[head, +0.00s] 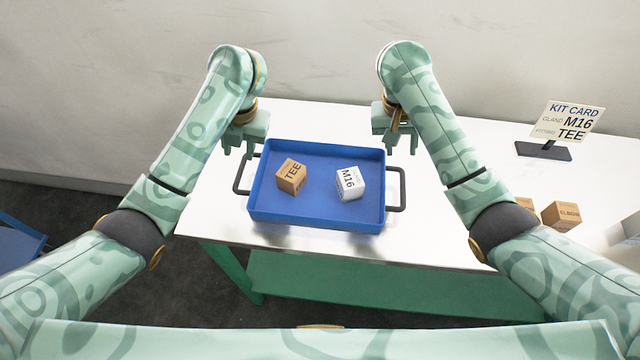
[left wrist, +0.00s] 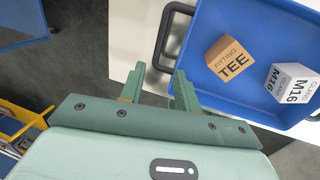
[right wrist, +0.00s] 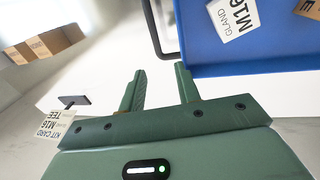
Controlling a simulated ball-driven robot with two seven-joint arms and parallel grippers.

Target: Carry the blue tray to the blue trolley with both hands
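The blue tray (head: 318,160) lies on the white tabletop, with a brown TEE box (head: 291,177) and a white M16 gland box (head: 350,184) in it. It has a dark handle at its left end (head: 238,180) and another at its right end (head: 402,190). My left gripper (head: 238,153) is open and empty above the left handle's far end; the handle (left wrist: 164,38) lies just beyond its fingertips. My right gripper (head: 402,148) is open and empty near the right handle (right wrist: 154,30). A blue surface at the left edge (head: 18,243), perhaps the blue trolley, is only partly visible.
A kit card (head: 572,122) on a dark stand is at the table's right. Brown boxes (head: 560,215) sit nearer on the right, partly behind my right arm. A yellow rack (left wrist: 18,118) shows at the lower left. Dark floor lies left of the table.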

